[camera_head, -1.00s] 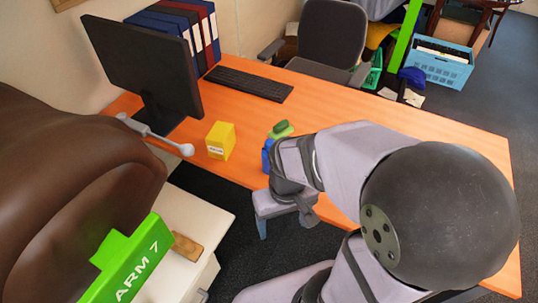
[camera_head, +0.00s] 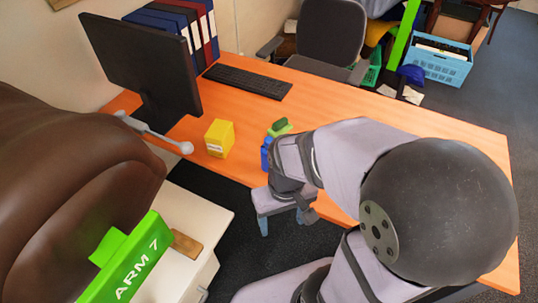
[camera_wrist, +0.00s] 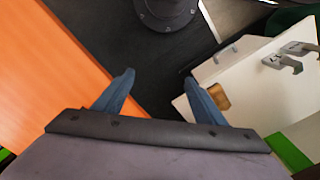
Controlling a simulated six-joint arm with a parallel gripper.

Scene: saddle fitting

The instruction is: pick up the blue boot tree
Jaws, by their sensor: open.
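A small blue thing (camera_head: 266,155), which looks like the blue boot tree, stands on the orange desk (camera_head: 390,130) near its front edge. My wrist partly hides it, so its full shape does not show. It is not visible in the wrist view. My gripper (camera_head: 282,221) hangs past the desk's front edge, nearer the camera than the blue thing, with fingers pointing down.
A green item (camera_head: 280,127) lies just behind the blue thing. A yellow box (camera_head: 219,138) stands to its left, near a monitor (camera_head: 145,65) and keyboard (camera_head: 247,81). A brown saddle (camera_head: 70,160) fills the left. A white cabinet (camera_head: 205,207) bears a wooden block (camera_head: 186,244).

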